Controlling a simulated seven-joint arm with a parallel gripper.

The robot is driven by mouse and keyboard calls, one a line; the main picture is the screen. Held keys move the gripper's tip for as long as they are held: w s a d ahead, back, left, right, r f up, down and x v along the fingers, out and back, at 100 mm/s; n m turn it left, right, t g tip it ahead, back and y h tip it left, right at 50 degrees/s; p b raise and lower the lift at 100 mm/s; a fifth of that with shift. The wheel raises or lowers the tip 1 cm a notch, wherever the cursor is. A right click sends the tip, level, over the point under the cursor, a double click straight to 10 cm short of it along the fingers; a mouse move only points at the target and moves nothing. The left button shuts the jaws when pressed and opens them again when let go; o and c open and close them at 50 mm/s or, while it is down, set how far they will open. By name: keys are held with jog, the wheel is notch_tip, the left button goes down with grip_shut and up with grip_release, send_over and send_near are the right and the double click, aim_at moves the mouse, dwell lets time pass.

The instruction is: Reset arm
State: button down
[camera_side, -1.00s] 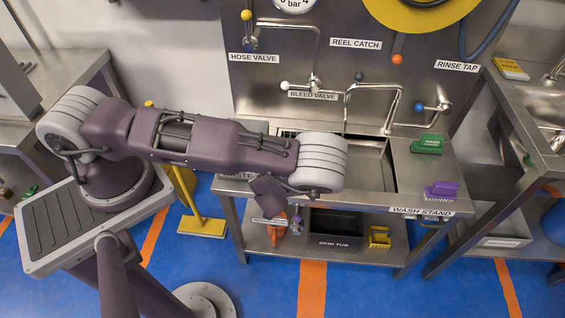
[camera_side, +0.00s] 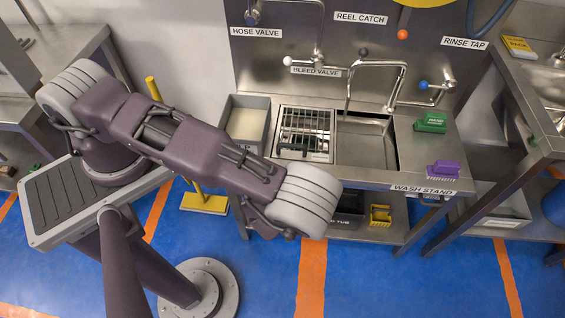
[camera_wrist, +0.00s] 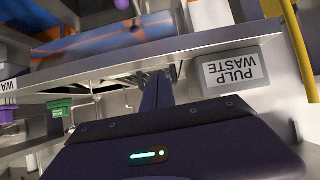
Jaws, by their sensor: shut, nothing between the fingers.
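My gripper (camera_wrist: 157,92) shows in the wrist view as two dark fingers close together in front of the dark housing with a green light. It is shut with nothing between the fingers. In the side view my gripper is hidden behind my arm, which reaches rightward and down in front of the wash stand (camera_side: 412,183). Part of the arm's end overlaps the stand's front edge. I see nothing being held.
A sink with a grid (camera_side: 305,130) and a grey bin (camera_side: 248,122) are behind my arm. Green (camera_side: 431,122) and purple (camera_side: 443,169) brushes lie on the stand. A pulp waste box (camera_wrist: 233,70) is near the gripper in the wrist view.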

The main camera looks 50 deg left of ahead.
jog(key=w+d+r+g+h, duration=0.3)
jog(key=d+r+g+h, duration=0.15)
jog(key=d+r, duration=0.6)
notch_tip(320, 180, up, 20)
jog(key=d+f+m+h, duration=0.1)
jog(key=d+m+h, duration=0.15)
jog(key=h, duration=0.35)
jog(key=s+a+r+m, duration=0.3)
jog(key=s+a+r, duration=0.25)
jog(key=r, duration=0.55)
jog(key=s+a+r+m+t+y, duration=0.2)
jog(key=s+a+r+m, duration=0.1)
jog(key=s+a, duration=0.6)
jog(key=s, duration=0.4)
jog(key=shift+s+a+r+m, duration=0.15)
jog(key=shift+s+r+m, duration=0.05)
jog(key=shift+r+m, duration=0.15)
jog(key=shift+y, duration=0.25)
